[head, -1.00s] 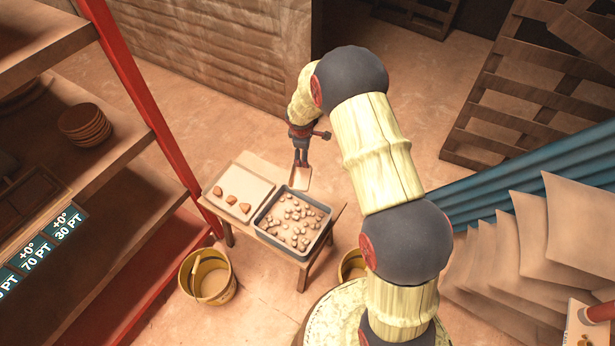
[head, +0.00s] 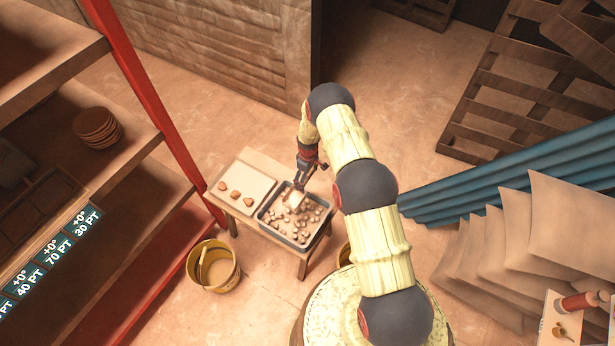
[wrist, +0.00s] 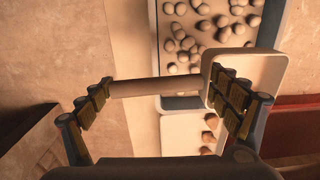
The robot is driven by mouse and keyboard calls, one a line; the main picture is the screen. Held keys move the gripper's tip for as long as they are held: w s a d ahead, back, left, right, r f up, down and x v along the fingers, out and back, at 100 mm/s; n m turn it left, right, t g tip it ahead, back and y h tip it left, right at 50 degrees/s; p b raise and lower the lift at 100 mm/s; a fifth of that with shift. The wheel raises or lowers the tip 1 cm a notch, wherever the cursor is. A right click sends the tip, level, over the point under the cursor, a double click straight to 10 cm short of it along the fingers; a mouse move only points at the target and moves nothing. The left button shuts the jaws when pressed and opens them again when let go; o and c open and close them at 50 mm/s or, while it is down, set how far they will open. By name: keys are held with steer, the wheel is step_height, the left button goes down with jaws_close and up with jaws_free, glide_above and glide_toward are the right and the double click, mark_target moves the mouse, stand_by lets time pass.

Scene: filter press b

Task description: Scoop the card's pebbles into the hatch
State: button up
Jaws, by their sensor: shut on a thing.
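My gripper (head: 304,178) is shut on the handle of a pale scoop (head: 292,200), over the far part of a blue-grey tray (head: 268,228) of whitish pebbles (head: 303,218). In the wrist view the scoop's handle (wrist: 160,87) lies between my finger pads, and its shallow pan (wrist: 255,72) looks empty. I cannot tell whether the pan touches the pebbles. A pale card-like sheet (head: 548,336) with small yellow-brown shapes is at the lower right, too small to read. I cannot make out a hatch.
A white tray (head: 240,203) with 3 orange pieces shares the low wooden table. A yellow bucket (head: 213,268) stands on the floor in front. A shelf with a red post (head: 150,110) is at left. Blue corrugated sheet (head: 470,190) and leaning boards are at right.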

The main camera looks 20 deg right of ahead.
steer(key=shift+s+a+f+h, duration=0.15)
steer(key=shift+s+h, duration=0.05)
steer(key=shift+h, duration=0.1)
steer(key=shift+w+a+t, duration=0.1)
steer(key=shift+a+t, duration=0.05)
steer(key=shift+t, duration=0.15)
steer(key=shift+f+h+b, duration=0.3)
steer(key=shift+b, duration=1.7)
steer(key=b, duration=0.2)
steer(key=shift+s+a+f+t+h+b, duration=0.2)
steer(key=shift+t+h+b, duration=0.1)
steer(key=shift+t+b, duration=0.1)
steer(key=b, duration=0.7)
steer(key=t+h+b, duration=0.1)
steer(key=b, duration=0.6)
steer(key=shift+s+a+f, duration=0.2)
steer(key=shift+a, duration=0.15)
steer(key=b, duration=0.4)
steer(key=t+h+b, duration=0.1)
steer(key=b, duration=0.4)
steer(key=shift+s+a+f+h, duration=0.25)
steer(key=shift+s+a+h, duration=0.05)
step_height(320, 180, down, 5)
steer(key=b, duration=0.5)
